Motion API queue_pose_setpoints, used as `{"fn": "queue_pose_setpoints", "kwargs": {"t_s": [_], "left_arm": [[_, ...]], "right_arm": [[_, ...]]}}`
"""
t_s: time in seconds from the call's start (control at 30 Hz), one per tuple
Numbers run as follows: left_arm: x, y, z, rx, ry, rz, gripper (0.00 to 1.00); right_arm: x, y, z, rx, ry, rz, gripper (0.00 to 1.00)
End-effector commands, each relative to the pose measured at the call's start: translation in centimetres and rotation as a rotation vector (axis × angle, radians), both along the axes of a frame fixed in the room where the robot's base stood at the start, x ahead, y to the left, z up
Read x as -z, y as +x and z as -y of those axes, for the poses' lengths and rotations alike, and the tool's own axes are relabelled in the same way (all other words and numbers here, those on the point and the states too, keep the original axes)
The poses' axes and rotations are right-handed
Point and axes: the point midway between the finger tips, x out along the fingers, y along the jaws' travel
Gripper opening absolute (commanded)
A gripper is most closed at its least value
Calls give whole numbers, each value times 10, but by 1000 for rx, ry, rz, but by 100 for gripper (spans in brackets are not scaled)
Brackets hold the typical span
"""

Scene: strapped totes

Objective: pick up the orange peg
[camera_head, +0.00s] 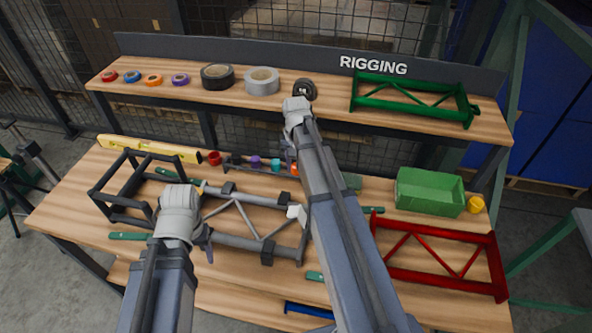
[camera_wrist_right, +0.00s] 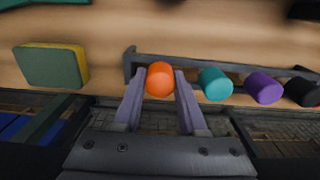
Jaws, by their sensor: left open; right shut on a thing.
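The orange peg (camera_wrist_right: 160,80) is between the fingertips of my right gripper (camera_wrist_right: 160,88) in the right wrist view, and the gripper is shut on it. The peg stands at the end of a dark rack (camera_wrist_right: 143,62), in line with a teal peg (camera_wrist_right: 215,84), a purple peg (camera_wrist_right: 264,88) and a black peg (camera_wrist_right: 304,92). In the head view the orange peg (camera_head: 295,169) shows beside my right arm, which partly hides that gripper. My left gripper (camera_head: 207,243) is open and empty above the grey frame on the bench.
A green and yellow sponge (camera_wrist_right: 48,65) lies beside the rack. A raised shelf (camera_head: 330,112) carries tape rolls and a green frame.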

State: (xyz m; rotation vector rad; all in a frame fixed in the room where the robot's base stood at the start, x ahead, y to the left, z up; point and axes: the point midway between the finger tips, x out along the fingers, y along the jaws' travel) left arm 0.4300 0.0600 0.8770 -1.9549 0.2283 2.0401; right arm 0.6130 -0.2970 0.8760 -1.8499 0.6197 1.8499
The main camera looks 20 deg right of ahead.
Motion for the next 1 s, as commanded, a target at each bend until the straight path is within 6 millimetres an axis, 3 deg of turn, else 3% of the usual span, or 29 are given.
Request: {"fn": "queue_pose_setpoints", "kwargs": {"t_s": [0.37, 0.53, 1.0], "left_arm": [[-2, 0, 0, 0, 0, 0, 64], [-11, 0, 0, 0, 0, 0, 64], [-78, 0, 0, 0, 0, 0, 64]], "right_arm": [[-2, 0, 0, 0, 0, 0, 0], [-11, 0, 0, 0, 0, 0, 0], [-78, 0, 0, 0, 0, 0, 0]]}}
